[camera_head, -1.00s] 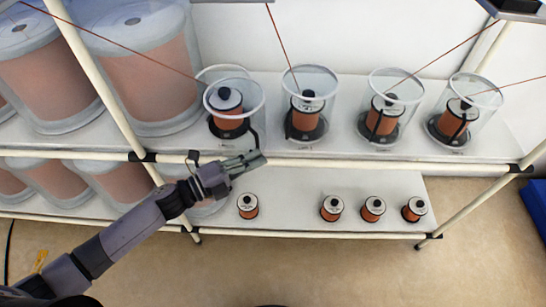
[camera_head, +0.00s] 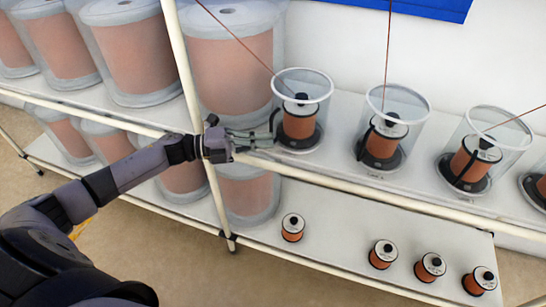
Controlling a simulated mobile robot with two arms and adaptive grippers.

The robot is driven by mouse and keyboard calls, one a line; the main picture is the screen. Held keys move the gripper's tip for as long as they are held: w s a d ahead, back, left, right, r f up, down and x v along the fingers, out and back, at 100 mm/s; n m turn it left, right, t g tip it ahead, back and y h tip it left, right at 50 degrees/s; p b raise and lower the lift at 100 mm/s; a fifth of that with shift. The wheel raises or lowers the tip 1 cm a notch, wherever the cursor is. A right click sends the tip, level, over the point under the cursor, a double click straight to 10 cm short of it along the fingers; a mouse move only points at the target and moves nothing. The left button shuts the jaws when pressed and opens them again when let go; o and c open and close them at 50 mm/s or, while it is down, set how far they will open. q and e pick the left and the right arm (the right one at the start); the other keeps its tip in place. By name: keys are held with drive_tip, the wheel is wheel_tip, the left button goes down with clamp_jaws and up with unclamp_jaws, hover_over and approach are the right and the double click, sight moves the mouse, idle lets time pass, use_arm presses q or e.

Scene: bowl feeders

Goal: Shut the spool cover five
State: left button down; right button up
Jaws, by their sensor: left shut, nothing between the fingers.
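The leftmost clear spool cover (camera_head: 318,95) on the upper shelf stands around a copper wire spool (camera_head: 299,123) with a black knob. Its rim shows as one ring, so its front and back look closed together. I can read no number on it. My left gripper (camera_head: 270,139) is shut and empty. Its fingertips are at the cover's lower left, close to a black handle (camera_head: 273,119); I cannot tell whether they touch. My right gripper is out of view.
More covered spools stand to the right, the nearest under a clear cover (camera_head: 415,107). A white shelf post (camera_head: 183,62) and front rail (camera_head: 375,190) run close to my arm. Large drums (camera_head: 232,65) fill the left. Small spools (camera_head: 292,228) sit on the lower shelf.

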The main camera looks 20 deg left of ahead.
use_arm(q)
drive_tip(key=shift+w+a+b, duration=0.45)
drive_tip(key=shift+w+a, duration=0.15)
drive_tip(key=shift+a, duration=0.15)
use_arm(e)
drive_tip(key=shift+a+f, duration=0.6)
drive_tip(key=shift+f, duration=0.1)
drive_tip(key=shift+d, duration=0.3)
